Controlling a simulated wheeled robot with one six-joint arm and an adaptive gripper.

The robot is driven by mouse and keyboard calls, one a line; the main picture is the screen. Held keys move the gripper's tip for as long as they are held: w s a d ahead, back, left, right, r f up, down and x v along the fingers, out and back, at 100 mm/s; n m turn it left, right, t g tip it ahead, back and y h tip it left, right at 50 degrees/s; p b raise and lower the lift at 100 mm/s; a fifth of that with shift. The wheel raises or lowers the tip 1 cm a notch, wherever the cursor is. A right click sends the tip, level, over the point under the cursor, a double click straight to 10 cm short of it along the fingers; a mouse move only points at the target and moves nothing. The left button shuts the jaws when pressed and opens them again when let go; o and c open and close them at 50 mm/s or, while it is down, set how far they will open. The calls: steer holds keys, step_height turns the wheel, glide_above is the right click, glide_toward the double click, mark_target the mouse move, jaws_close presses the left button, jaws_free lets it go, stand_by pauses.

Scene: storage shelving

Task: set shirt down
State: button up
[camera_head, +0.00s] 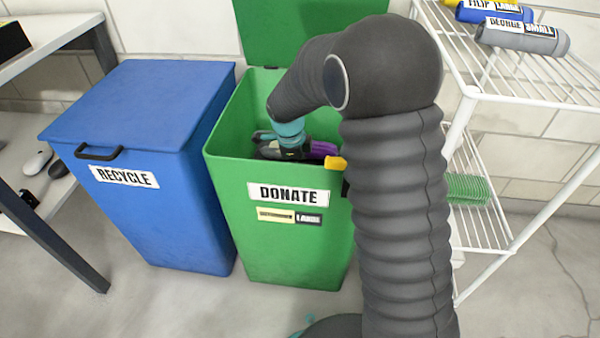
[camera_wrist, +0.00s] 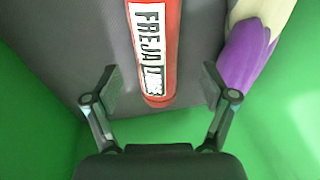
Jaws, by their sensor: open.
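A red rolled shirt (camera_wrist: 170,40) with a white label reading FREJA and a partly unclear size word lies inside the green donate bin (camera_head: 275,215). In the wrist view its near end is between and just beyond my gripper's spread fingers (camera_wrist: 160,85). The fingers are open and apart from the shirt on both sides. In the head view my gripper (camera_head: 292,152) is down inside the bin's opening, partly hidden by the rim and my arm. The shirt cannot be made out there.
A purple and cream object (camera_wrist: 245,55) lies right of the shirt, on or beside a dark grey surface (camera_wrist: 75,45). The green lid (camera_head: 285,30) is raised. A closed blue recycle bin (camera_head: 140,110) stands left. A white wire shelf (camera_head: 545,85) with rolled shirts stands right.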

step_height(320, 180, up, 8)
steer(key=s+a, duration=0.1)
steer(key=shift+p, duration=0.4)
